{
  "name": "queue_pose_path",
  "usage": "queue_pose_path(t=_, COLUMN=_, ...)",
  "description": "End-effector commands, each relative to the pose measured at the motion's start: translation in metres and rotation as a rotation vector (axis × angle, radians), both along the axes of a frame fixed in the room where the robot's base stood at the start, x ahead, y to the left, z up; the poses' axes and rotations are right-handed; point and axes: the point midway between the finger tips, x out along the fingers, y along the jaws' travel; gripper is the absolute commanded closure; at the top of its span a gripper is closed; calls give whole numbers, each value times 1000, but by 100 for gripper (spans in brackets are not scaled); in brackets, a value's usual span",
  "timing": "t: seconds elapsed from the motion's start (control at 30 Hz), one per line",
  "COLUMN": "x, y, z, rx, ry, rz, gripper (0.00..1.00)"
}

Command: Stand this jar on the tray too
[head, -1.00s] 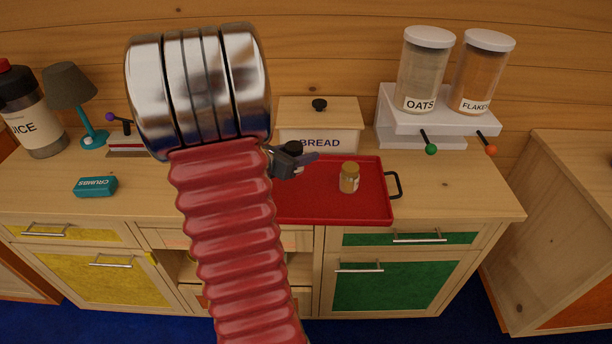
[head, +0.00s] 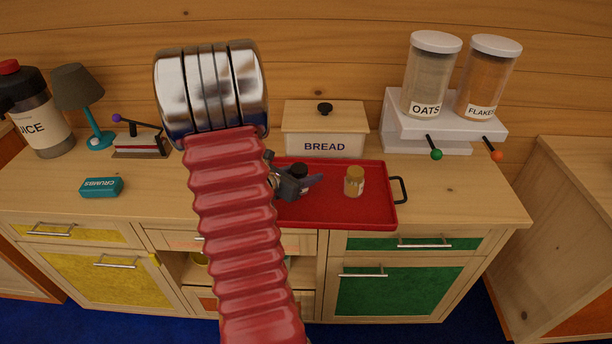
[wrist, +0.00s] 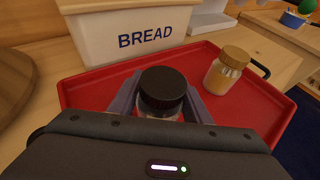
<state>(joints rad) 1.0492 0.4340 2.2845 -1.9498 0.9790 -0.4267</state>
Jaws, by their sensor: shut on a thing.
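My gripper (wrist: 164,104) is shut on a jar with a black lid (wrist: 163,90), which stands upright between the fingers in the wrist view. In the head view the jar's black lid (head: 298,170) shows at my gripper (head: 302,185), over the left part of the red tray (head: 343,215). The red tray also fills the middle of the wrist view (wrist: 90,92). I cannot tell whether the jar's base touches the tray. Another jar with a tan lid (head: 354,181) stands upright on the tray, right of my gripper; it also shows in the wrist view (wrist: 226,70).
A bread box (head: 325,130) stands behind the tray. A white stand (head: 430,132) with oats and flakes dispensers is at the back right. A teal crumbs box (head: 101,187), a lamp (head: 88,95) and a juice bottle (head: 38,110) are at the left.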

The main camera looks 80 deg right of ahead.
Motion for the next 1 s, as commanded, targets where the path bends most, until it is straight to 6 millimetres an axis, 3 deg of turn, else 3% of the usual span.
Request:
queue_pose_path(t=0.47, x=0, y=0, z=-7, rx=-1, ry=0, rz=-1, gripper=83)
queue_pose_path(t=0.5, x=0, y=0, z=-7, rx=0, ry=0, rz=-1, gripper=54)
queue_pose_path(t=0.73, x=0, y=0, z=-7, rx=0, ry=0, rz=-1, gripper=38)
queue_pose_path(t=1.0, x=0, y=0, z=-7, rx=0, ry=-1, rz=0, gripper=38)
